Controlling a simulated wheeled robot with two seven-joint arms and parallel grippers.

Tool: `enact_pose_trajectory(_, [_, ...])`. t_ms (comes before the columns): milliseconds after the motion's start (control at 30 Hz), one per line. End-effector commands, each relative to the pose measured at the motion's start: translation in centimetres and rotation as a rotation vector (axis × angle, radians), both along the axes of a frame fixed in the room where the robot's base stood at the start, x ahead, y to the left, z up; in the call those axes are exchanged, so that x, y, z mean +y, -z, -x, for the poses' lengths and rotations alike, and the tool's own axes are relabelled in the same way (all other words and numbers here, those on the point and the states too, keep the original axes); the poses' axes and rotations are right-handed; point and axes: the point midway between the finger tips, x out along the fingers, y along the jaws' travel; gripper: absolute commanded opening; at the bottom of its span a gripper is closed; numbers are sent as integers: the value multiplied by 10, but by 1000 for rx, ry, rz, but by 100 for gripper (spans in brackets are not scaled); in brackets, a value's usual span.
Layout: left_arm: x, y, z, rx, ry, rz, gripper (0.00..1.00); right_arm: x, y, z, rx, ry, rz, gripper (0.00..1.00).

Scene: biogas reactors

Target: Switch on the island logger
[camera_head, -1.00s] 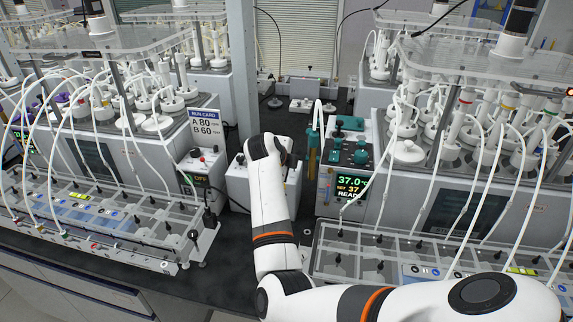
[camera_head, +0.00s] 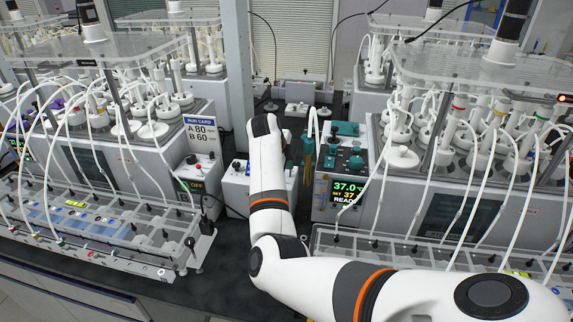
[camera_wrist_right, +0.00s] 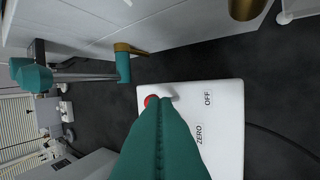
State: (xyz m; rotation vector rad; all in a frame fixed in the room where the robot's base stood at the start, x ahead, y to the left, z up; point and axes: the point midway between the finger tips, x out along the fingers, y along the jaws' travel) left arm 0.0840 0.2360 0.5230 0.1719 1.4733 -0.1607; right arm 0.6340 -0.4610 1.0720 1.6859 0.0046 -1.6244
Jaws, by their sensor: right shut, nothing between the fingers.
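A small white box (camera_head: 235,187) stands on the dark bench in the middle, partly hidden behind my right arm in the head view. The right wrist view shows a white box (camera_wrist_right: 221,115) with labels reading OFF and ZERO, a red round part (camera_wrist_right: 151,101) and a short white lever-like part beside it. No label names the island logger. My right gripper (camera_wrist_right: 158,108) has teal fingers, shut and empty; their tips overlap the box beside the red part, and I cannot tell whether they touch. In the head view the fingers are hidden behind my wrist. My left gripper is out of view.
A box with an OFF display (camera_head: 197,186) and a run card (camera_head: 201,133) are at left. A unit with a 37.0 display (camera_head: 347,192) and teal knobs stands at right. Tubed reactors flank both sides. A teal-handled fitting (camera_wrist_right: 123,65) is close to my fingers.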

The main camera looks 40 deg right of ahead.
Motion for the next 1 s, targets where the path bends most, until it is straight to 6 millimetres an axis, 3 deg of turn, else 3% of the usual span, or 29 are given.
enact_pose_trajectory(1000, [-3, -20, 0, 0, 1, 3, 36, -4, -25, 2, -2, -1, 1, 0])
